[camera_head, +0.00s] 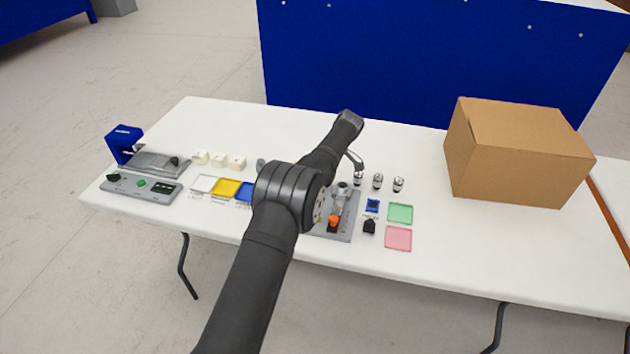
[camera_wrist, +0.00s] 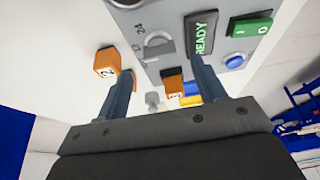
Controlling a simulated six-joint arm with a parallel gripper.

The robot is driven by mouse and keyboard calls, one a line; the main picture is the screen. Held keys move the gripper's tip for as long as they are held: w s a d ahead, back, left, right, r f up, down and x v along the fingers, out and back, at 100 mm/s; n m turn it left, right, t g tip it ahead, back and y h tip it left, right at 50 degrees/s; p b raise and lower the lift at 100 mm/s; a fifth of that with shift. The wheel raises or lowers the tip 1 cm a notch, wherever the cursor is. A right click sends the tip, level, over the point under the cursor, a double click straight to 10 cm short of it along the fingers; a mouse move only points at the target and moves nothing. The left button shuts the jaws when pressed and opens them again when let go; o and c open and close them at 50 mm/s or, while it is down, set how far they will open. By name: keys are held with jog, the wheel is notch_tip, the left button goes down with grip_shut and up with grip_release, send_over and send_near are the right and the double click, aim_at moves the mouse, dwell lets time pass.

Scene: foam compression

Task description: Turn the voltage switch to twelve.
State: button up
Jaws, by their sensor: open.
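In the wrist view, a grey panel (camera_wrist: 178,62) carries a round grey dial (camera_wrist: 158,46) with the marking 24 beside it; I take this for the voltage switch. In the head view, my arm covers part of a grey panel (camera_head: 348,225), and I cannot make out the dial or my gripper clearly there.
The wrist panel also has a READY display (camera_wrist: 202,34), a green rocker (camera_wrist: 250,27) and a blue button (camera_wrist: 235,61). An orange numbered block (camera_wrist: 106,62) is near the left finger. Green (camera_head: 400,213) and pink (camera_head: 398,238) trays and a cardboard box (camera_head: 515,150) stand right.

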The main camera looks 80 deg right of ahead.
jog(key=v, duration=1.3)
jog(key=x, duration=1.7)
jog(key=shift+f, duration=0.15)
